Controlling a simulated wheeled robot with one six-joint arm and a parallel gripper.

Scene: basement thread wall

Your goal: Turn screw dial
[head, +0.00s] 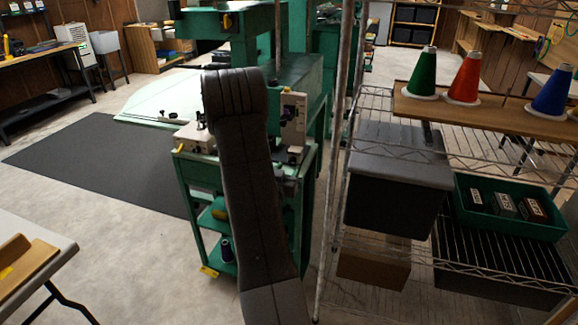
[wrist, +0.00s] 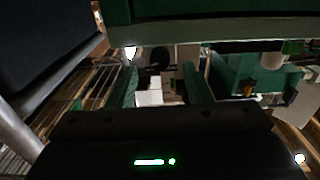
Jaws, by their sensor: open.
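A cream-coloured machine stands on a green cart (head: 185,185) in the head view, with its upright head (head: 292,118) to the right of my arm and its lower part (head: 196,138) to the left. Small dark fittings show on the upright head, but I cannot tell which of them is the screw dial. My arm hides the middle of the machine. In the wrist view my gripper's dark body (wrist: 165,132), with a green light, fills the bottom. The gripper is open. My arm hides the gripper in the head view.
A wire shelf rack with a metal post (head: 338,150) stands close right of the cart. It carries thread cones (head: 466,78), a dark bin (head: 397,175) and a green tray (head: 510,207). A table (head: 30,270) is at lower left. The dark floor mat (head: 110,160) is clear.

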